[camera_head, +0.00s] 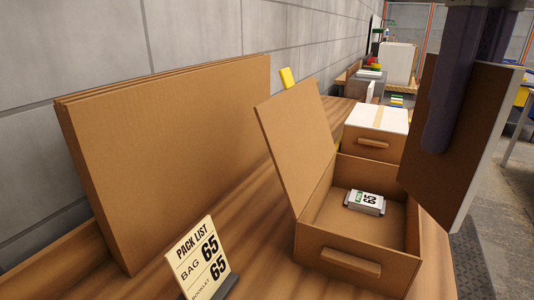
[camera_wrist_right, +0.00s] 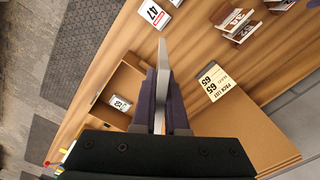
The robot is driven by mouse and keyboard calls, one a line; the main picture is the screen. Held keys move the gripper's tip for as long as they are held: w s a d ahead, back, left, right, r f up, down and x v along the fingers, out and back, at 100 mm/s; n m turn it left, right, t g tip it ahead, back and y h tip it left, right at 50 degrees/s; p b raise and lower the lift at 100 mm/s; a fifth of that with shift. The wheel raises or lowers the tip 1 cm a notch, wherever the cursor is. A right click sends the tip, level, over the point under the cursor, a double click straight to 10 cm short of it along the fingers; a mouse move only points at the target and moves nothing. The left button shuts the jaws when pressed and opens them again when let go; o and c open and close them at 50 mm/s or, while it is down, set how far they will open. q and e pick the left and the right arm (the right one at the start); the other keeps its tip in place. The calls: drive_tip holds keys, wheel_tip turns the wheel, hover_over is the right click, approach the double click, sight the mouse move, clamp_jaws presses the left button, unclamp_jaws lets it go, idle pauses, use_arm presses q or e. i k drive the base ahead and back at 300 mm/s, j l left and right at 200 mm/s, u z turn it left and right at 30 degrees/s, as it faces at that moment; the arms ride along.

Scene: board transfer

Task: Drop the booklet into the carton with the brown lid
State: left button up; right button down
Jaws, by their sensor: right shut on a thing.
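My right gripper (camera_head: 438,138) is at the upper right of the head view, its dark finger against a flat board-like booklet (camera_head: 472,150) with a brown face and pale edge. In the right wrist view, the fingers are shut on its thin pale edge (camera_wrist_right: 163,65). The booklet hangs upright, above and to the right of the open carton (camera_head: 320,247); its number is not visible. The carton's brown lid (camera_head: 293,140) stands open on the left. Inside lies a small pack marked 65 (camera_head: 365,202). My left gripper is not in view.
A pack list card (camera_head: 200,257) reads bag 65, booklet 65. Large cardboard sheets (camera_head: 175,150) lean on the wall. The wrist view shows another item marked 47 (camera_wrist_right: 153,14) on the table.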

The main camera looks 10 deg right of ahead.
sight(366, 230)
drive_tip(key=i+l+u, duration=0.15)
drive_tip(key=l+u, duration=0.75)
drive_tip(key=l, duration=0.2)
drive_tip(key=l+u, duration=0.45)
drive_tip(key=k+l+u, duration=0.2)
drive_tip(key=l+u, duration=0.3)
drive_tip(key=l, duration=0.15)
